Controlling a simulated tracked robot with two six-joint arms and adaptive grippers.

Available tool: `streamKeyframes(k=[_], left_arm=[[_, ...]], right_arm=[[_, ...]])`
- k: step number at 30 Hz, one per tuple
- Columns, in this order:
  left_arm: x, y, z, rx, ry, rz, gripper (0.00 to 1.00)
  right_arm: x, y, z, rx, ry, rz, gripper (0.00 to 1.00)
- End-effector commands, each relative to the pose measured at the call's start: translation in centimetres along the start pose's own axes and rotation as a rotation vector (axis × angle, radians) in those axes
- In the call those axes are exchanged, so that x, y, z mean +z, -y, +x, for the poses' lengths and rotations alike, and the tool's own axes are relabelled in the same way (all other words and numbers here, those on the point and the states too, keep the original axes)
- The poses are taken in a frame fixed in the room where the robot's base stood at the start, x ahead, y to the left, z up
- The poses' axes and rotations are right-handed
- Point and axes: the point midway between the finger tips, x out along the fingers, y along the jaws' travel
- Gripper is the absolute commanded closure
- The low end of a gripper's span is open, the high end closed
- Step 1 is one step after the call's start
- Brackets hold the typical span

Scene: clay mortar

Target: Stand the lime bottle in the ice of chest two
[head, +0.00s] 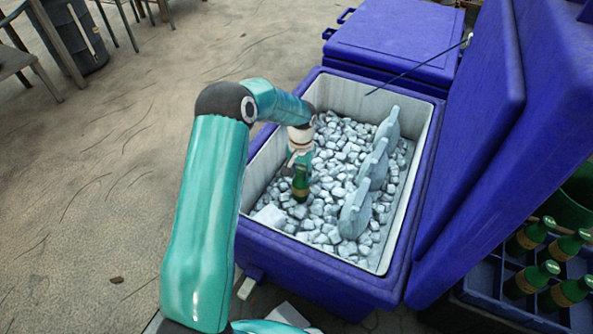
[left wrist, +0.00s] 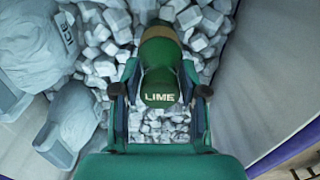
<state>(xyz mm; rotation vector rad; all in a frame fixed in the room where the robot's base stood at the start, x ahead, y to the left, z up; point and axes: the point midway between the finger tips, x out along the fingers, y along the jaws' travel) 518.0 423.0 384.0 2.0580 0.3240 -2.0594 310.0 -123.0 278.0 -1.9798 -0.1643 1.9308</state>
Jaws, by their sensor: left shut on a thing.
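The lime bottle (head: 301,184) is green and is held upright or nearly so inside the open chest. In the left wrist view its top (left wrist: 160,88) reads LIME, with a brownish band farther down. My left gripper (head: 300,158) is shut on the bottle's upper part, its fingers on both sides. The bottle's lower end is at the ice (head: 330,208), near the chest's left side; I cannot tell how deep it sits. The blue chest (head: 310,275) has pale inner walls; I see no number on it. My right gripper is not in view.
The raised blue lid (head: 470,160) is on the right. A closed blue chest (head: 395,38) stands behind. A crate of green bottles (head: 531,280) is at lower right.

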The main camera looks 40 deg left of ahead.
Motion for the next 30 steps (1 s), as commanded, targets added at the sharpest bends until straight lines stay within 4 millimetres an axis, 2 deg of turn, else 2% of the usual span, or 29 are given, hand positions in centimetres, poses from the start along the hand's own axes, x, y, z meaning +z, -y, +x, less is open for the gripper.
streamKeyframes(k=[9,10,15,22,26,30], left_arm=[[-0.03,0.04,0.67,0.000,-0.001,-0.001,0.92],[-0.04,0.05,0.60,0.000,-0.002,-0.001,0.54],[-0.02,0.05,0.59,0.000,-0.001,-0.001,0.28],[0.05,0.04,0.69,0.000,0.001,-0.001,0.26],[0.05,0.04,0.68,0.000,0.001,-0.001,0.05],[0.03,0.04,0.66,0.000,0.001,-0.001,0.03]], right_arm=[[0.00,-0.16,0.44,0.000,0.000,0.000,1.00],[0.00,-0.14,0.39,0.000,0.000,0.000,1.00],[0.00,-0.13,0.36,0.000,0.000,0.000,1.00],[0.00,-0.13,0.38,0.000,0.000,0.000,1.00],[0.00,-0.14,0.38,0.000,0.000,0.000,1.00],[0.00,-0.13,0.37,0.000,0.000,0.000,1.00]])
